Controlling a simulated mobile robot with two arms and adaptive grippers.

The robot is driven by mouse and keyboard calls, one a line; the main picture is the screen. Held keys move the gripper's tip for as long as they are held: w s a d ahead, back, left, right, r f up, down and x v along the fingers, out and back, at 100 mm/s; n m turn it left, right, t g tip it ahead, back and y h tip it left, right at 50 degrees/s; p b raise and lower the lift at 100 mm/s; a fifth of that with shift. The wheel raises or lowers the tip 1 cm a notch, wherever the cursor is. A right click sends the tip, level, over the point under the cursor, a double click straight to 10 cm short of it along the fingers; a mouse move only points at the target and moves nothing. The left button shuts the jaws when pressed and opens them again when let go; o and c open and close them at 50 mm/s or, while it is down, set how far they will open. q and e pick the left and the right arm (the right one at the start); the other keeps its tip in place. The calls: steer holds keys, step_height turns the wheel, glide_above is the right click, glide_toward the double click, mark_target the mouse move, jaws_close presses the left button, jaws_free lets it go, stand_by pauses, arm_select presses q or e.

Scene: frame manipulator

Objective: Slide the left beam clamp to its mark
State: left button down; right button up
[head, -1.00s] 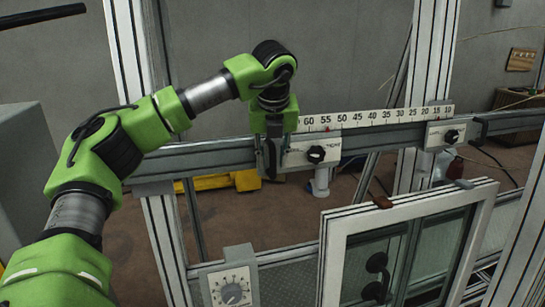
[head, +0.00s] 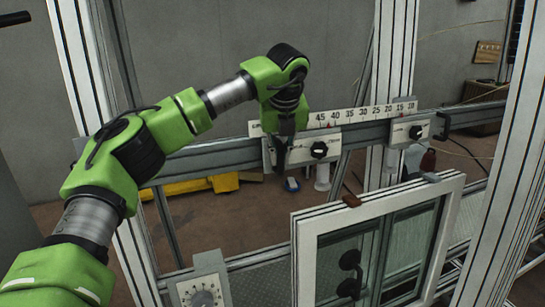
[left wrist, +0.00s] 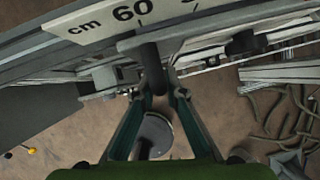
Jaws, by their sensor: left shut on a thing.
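The left beam clamp (head: 299,156) is a pale block with a black knob, riding on the grey horizontal beam (head: 215,156). A white centimetre ruler (head: 362,114) runs above it; a small red pointer above the knob lies between 45 and 40. My left gripper (head: 281,160) is at the clamp's left end, pointing down and hiding part of it. In the left wrist view its fingers (left wrist: 157,100) are shut around a dark upright handle (left wrist: 152,80), under the ruler's 60 end (left wrist: 105,20). I cannot tell which ruler value is the mark. My right gripper is not in view.
The right clamp (head: 408,133) sits further right on the beam, with clear beam between the two. A white-framed window panel (head: 305,255) stands in front, below the beam. A dial box (head: 205,290) is at the lower front. Upright posts (head: 392,75) flank the beam.

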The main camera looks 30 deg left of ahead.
arm_select(q)
steer(key=shift+s+a, duration=0.3)
steer(key=shift+a, duration=0.05)
steer(key=shift+s+a, duration=0.25)
steer(key=shift+s, duration=0.1)
steer(key=c, duration=2)
jaws_free()
steer(key=shift+s+a+r, duration=0.1)
steer(key=shift+s+a, duration=0.15)
steer(key=shift+c, duration=0.2)
steer(key=v, duration=1.2)
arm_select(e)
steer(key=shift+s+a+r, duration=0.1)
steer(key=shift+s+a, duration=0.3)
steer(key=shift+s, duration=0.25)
arm_select(q)
steer(key=shift+w+d, duration=0.1)
steer(key=shift+w, duration=0.05)
